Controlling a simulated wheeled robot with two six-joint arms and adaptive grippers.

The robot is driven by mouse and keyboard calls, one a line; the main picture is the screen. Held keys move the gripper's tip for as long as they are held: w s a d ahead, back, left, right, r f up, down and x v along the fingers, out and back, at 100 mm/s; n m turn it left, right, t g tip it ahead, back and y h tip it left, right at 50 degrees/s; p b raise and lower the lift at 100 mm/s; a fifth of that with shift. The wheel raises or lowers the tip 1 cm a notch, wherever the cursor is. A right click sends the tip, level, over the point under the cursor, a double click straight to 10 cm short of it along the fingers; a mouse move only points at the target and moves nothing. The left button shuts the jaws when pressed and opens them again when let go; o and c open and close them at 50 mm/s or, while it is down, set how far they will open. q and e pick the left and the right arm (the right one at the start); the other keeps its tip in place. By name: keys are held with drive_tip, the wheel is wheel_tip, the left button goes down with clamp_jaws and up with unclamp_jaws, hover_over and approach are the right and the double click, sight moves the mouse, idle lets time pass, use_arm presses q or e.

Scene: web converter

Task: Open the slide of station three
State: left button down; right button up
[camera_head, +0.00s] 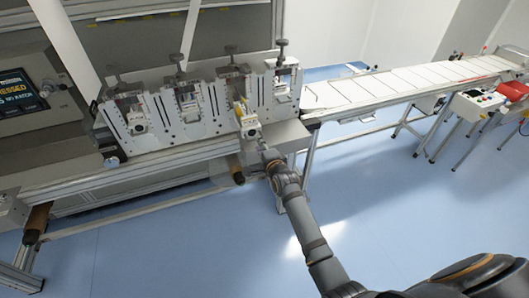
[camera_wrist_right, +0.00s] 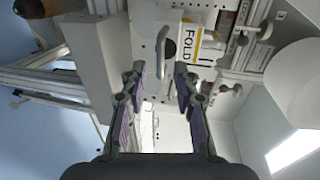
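The third station from the left has a white block with a yellow label (camera_head: 249,126), which sits lower and further forward than the neighbouring blocks. In the right wrist view the label reads FOLD (camera_wrist_right: 193,42), and a curved grey metal handle (camera_wrist_right: 162,45) shows beside it. My right gripper (camera_head: 263,147) is just in front of and below this block. In the right wrist view my right gripper (camera_wrist_right: 160,70) is open, with its two padded fingers apart. The handle lies ahead of the gap between the fingertips; whether they touch it cannot be told. My left gripper is not in view.
Similar station blocks stand to the left (camera_head: 136,122) and right (camera_head: 282,86) on the slotted metal panel. A screen (camera_head: 22,92) is at far left. A conveyor (camera_head: 400,80) runs off to the right. The blue floor (camera_head: 370,190) is open in front.

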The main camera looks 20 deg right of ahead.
drive_tip(key=s+r, duration=0.1)
drive_tip(key=s, duration=0.5)
drive_tip(key=shift+r, duration=0.15)
drive_tip(key=shift+d, duration=0.1)
drive_tip(key=s+d+f+n+g+b, duration=0.1)
drive_tip(key=s+f+n+g, duration=0.3)
drive_tip(key=f, duration=0.8)
drive_tip(key=s+d+f+n+g+b, duration=0.1)
drive_tip(key=s+f+n, duration=0.1)
drive_tip(key=s+f, duration=0.75)
drive_tip(key=s+d+f+n+g, duration=0.1)
drive_tip(key=s+f+n+g, duration=0.15)
drive_tip(key=f, duration=1.25)
drive_tip(key=s+d+f+n+g, duration=0.1)
drive_tip(key=s+f+n+g, duration=0.1)
drive_tip(key=s+f, duration=0.4)
drive_tip(key=s+d+f+n+g+h+b, duration=0.1)
drive_tip(key=s+f+n, duration=0.3)
drive_tip(key=s, duration=1.3)
drive_tip(key=s+d+f+n+g+b, duration=0.1)
drive_tip(key=s+d+f+n+g, duration=0.2)
drive_tip(key=s+f, duration=0.5)
drive_tip(key=s+g, duration=0.1)
drive_tip(key=s, duration=0.3)
drive_tip(key=shift+f, duration=0.3)
